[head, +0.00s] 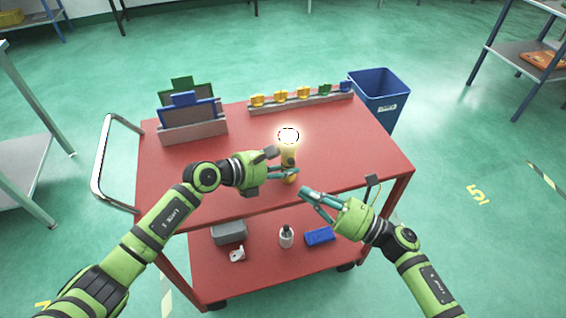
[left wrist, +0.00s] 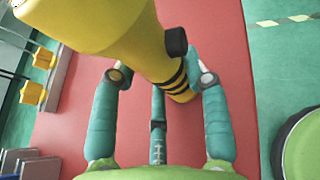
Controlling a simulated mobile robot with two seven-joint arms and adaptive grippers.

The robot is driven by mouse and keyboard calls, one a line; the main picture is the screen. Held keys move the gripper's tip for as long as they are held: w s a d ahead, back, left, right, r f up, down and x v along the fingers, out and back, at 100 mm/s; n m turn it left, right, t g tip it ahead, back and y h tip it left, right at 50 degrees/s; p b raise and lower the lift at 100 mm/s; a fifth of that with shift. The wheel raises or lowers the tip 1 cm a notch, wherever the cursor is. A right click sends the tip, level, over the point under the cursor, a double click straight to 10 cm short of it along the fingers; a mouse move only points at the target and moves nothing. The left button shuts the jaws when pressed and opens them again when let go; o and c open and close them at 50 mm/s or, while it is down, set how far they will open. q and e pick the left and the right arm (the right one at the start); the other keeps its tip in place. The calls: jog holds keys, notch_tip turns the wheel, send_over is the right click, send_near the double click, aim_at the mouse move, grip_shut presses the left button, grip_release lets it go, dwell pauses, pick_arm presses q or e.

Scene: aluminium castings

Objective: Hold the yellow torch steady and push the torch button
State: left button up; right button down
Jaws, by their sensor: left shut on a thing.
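The yellow torch (head: 290,151) stands upright above the red cart top, its lamp end up and glowing brightly. My left gripper (head: 287,174) is shut on the torch's lower body. In the left wrist view the torch (left wrist: 125,35) slants between the fingers of my left gripper (left wrist: 160,80), with black bands near its lower end. A dark knob, which looks like the torch button (left wrist: 176,42), sticks out from its side. My right gripper (head: 308,196) is to the right of and nearer than the torch, apart from it. Its fingertips look close together, but whether they meet is unclear.
The red cart top (head: 350,150) has free room to the right. A rack with green and blue plates (head: 190,112) stands back left, and a rail with several coloured pieces (head: 300,97) at the back. A blue bin (head: 380,98) stands behind the cart.

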pick_arm(q)
jog(key=o, duration=1.4)
jog(key=shift+c, duration=0.2)
